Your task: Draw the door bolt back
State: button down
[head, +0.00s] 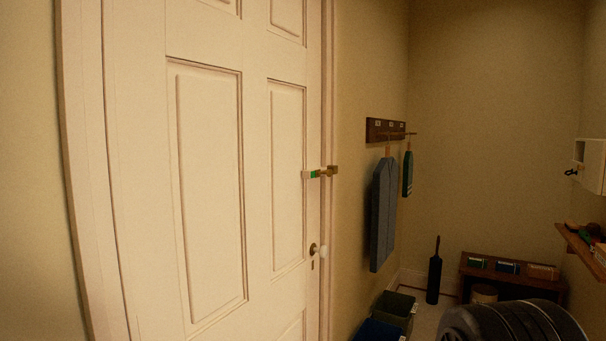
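The door bolt (322,173) is a small brass-coloured fitting with a green patch. It is mounted at the right edge of the white panelled door (255,180). It spans from the door towards a brass piece (334,170) on the frame, and the door looks shut. At this size I cannot make out clearly how far the bolt reaches into that piece. My gripper is not in view.
A dark rack (385,130) on the wall right of the door holds hanging blue-grey things (383,215). Bins (398,310) stand on the floor below. A low wooden bench (512,270), a shelf (580,243) and a white wall box (590,165) are at the right.

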aim_at(328, 172)
jog(key=i+l, duration=0.15)
jog(key=i, duration=0.45)
jog(key=i+l, duration=0.1)
jog(key=i, duration=0.5)
jog(key=i+l+u, duration=0.1)
jog(key=i, duration=0.5)
